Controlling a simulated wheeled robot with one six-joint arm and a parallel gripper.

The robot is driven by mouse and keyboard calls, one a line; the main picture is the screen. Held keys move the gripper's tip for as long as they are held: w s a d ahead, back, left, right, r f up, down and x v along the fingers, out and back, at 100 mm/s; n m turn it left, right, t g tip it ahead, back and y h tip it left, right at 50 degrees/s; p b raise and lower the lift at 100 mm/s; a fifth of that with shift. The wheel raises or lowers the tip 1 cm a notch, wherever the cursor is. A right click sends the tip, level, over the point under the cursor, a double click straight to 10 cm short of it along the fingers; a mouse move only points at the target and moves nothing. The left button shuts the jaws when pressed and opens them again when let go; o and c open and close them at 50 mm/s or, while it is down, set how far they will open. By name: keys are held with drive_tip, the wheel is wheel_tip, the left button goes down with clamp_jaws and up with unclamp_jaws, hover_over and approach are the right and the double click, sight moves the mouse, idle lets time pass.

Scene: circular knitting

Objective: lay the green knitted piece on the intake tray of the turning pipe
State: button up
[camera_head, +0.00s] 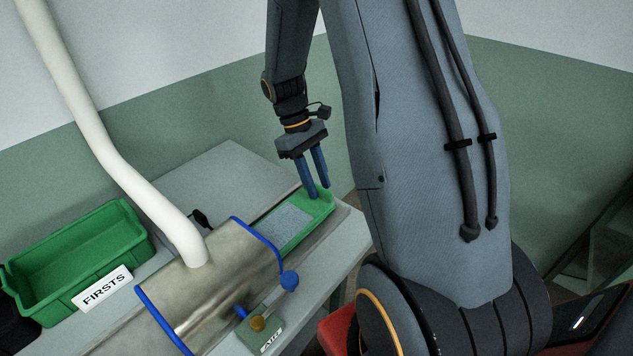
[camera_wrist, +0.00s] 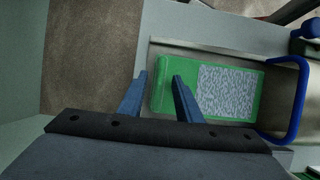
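The turning pipe (camera_head: 225,285) is a metal drum with blue rims. My gripper (camera_head: 319,191) points down at the tray's outer end. In the wrist view its fingertips (camera_wrist: 158,76) are apart, with the tray's end beneath and between them. I see nothing held. Contact with the tray is unclear.
A green bin (camera_head: 80,250) with a FIRSTS sign (camera_head: 101,289) stands left. A white hose (camera_head: 125,170) rises from the drum. A blue knob (camera_head: 289,281) and a small green box with a yellow button (camera_head: 258,323) are in front.

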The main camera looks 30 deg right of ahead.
drive_tip(key=b+v, duration=0.4)
drive_tip(key=v, duration=0.7)
drive_tip(key=m+t+y, duration=0.2)
drive_tip(key=m+t, duration=0.2)
drive_tip(key=t, duration=0.2)
hover_over(285, 235)
wheel_tip(285, 235, down, 7)
drive_tip(key=shift+r, duration=0.1)
drive_tip(key=shift+w+f+b, duration=0.15)
drive_tip(key=shift+f+b, duration=0.65)
drive_tip(key=shift+f, duration=0.15)
drive_tip(key=shift+r, duration=0.15)
